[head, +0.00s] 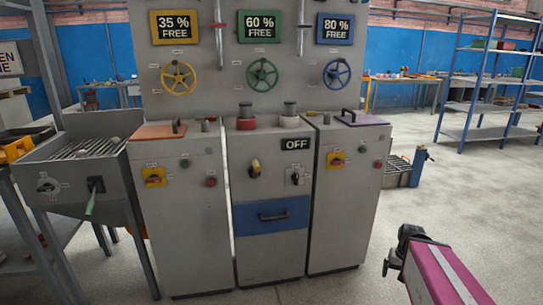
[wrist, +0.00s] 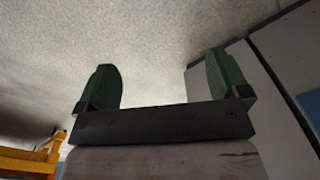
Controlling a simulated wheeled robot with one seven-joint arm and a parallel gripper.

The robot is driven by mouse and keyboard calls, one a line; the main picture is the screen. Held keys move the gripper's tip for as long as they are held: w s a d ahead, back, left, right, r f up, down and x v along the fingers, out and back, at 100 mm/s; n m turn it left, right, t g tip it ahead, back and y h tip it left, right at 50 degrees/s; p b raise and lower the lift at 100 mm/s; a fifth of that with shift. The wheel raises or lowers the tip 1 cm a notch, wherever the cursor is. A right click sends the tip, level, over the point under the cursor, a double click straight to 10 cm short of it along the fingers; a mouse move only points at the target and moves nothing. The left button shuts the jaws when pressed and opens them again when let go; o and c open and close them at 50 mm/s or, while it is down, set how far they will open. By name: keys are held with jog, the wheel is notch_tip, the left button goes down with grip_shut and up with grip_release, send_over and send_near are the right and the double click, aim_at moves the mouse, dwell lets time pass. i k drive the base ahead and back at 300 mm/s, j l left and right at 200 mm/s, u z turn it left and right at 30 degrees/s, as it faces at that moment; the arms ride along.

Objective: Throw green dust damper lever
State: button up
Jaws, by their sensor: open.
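The green-handled lever (head: 90,205) is on the front of a grey hopper with a grate (head: 92,150), at the left of the head view. It comes out of a dark square plate (head: 96,184) and its green grip hangs down, slightly tilted to the left. My gripper (wrist: 162,85) is open and empty in the wrist view, its two dark green fingers apart over bare floor. The lever does not show in the wrist view, and I cannot tell the exact distance to it. In the head view my magenta arm part shows at the lower right, well away from the hopper.
Grey cabinets (head: 265,180) with knobs and a blue drawer (head: 271,215) stand right of the hopper. Yellow (head: 178,78), green (head: 262,75) and blue (head: 337,74) handwheels are on the panel above. A blue-framed shelf (head: 490,90) stands at right. Floor in front is clear.

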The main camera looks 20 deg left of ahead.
aim_at(88, 213)
jog(key=u, duration=2.6)
